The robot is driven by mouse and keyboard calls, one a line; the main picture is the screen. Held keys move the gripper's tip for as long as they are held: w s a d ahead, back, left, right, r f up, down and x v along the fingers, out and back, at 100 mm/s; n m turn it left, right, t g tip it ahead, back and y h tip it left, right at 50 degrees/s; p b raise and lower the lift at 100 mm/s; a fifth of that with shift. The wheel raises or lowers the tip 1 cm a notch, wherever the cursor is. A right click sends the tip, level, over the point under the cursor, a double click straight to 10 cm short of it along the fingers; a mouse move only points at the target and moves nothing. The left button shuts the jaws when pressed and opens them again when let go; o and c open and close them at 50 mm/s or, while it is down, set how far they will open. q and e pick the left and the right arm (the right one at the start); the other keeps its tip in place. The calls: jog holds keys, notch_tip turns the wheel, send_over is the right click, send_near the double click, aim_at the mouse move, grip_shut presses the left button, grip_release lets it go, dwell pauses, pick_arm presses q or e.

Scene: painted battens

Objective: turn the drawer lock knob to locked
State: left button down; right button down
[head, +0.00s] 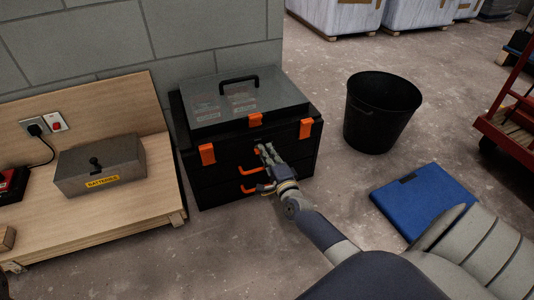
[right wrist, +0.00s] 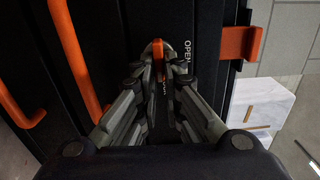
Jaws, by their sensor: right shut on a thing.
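The black tool chest (head: 225,185) stands on the floor against the wall, with orange latches and drawer handles on its front. The lock knob (right wrist: 158,52) is on the chest front; in the right wrist view it shows an orange bar on a pale round base. The word OPEN (right wrist: 187,55) is printed beside it; a second label lower down is partly hidden by my fingers. My right gripper (right wrist: 158,72) is shut on the knob, a finger on either side; in the head view the gripper (head: 265,152) covers most of it.
Orange drawer handles (head: 251,169) sit close to my right gripper. A low wooden bench (head: 110,215) with a grey battery box (head: 105,170) is at left.

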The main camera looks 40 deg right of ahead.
jog(key=c, duration=1.7)
grip_release()
jog(key=v, duration=1.2)
